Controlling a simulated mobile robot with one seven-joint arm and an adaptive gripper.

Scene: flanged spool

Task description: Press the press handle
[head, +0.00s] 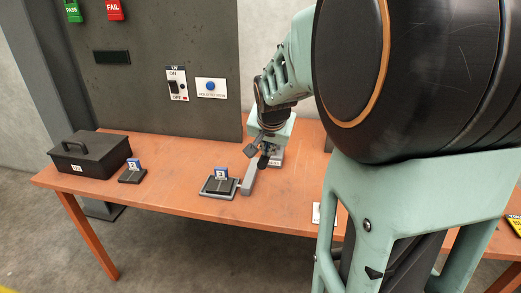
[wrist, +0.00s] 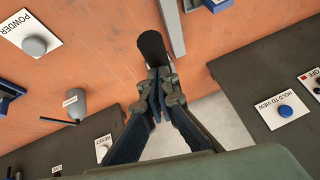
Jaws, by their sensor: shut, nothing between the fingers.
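The press handle, a black rounded grip (wrist: 152,46), shows in the wrist view just beyond my fingertips. My gripper (wrist: 160,78) is shut with nothing between its fingers. The fingertips overlap the lower end of the grip in the picture; whether they touch it I cannot tell. In the head view my gripper (head: 268,146) is low over the orange table, and a dark grip-like part (head: 263,161) shows just below it. The press body is mostly hidden behind my gripper and arm.
The orange table (head: 185,160) carries a black lidded box (head: 90,154), a small black stand with a blue tag (head: 132,173) and a grey tray (head: 219,187) left of my gripper. A dark panel with a UV switch (head: 176,84) and a blue button (head: 210,87) stands behind.

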